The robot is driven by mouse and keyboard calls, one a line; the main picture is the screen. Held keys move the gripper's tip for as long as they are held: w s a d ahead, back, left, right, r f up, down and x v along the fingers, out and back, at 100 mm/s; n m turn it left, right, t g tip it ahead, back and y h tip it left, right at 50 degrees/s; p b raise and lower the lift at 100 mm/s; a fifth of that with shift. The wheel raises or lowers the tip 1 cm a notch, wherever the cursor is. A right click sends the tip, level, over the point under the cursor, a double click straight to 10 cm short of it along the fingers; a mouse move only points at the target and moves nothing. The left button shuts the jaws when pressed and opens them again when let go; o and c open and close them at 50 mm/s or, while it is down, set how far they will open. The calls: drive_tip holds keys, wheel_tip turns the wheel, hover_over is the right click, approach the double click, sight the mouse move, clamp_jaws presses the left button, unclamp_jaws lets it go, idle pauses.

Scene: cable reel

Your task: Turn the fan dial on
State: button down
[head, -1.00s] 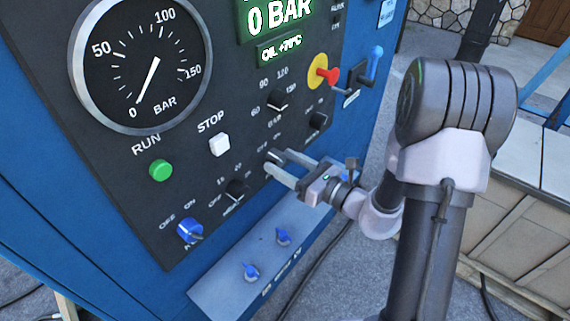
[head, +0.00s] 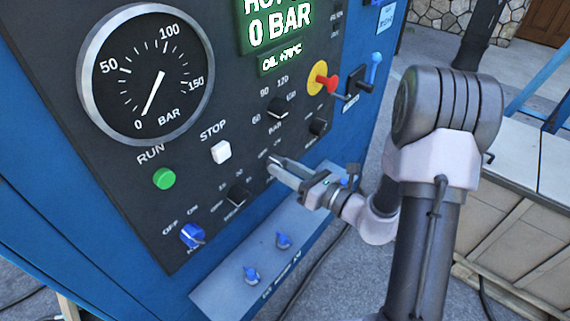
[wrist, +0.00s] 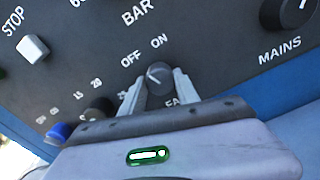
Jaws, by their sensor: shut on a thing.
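The fan dial (wrist: 159,81) is a small dark round knob on the black panel, with OFF and ON printed above it and a partly hidden label starting "FA" below. Its white mark points up and left, toward the OFF side, in the wrist view. My gripper (wrist: 158,76) has one finger on each side of the dial and is shut on it. In the head view my gripper (head: 276,166) reaches the panel from the right, and its fingers hide most of the dial.
The mains knob (wrist: 290,12) is to the right of the dial in the wrist view. Another dark knob (head: 238,196) is to its lower left, and a knob with BAR markings (head: 278,107) is above.

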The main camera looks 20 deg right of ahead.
drive_tip(key=m+p, duration=0.5)
drive_tip(key=shift+r+p, duration=0.2)
drive_tip(key=shift+p, duration=0.1)
drive_tip(key=m+p, duration=0.4)
drive_tip(key=m, duration=0.1)
drive_tip(key=shift+f, duration=0.2)
drive_tip(key=c, duration=0.9)
unclamp_jaws()
drive_tip(key=p+v, duration=0.2)
drive_tip(key=v, duration=1.5)
drive_tip(key=shift+s, duration=0.2)
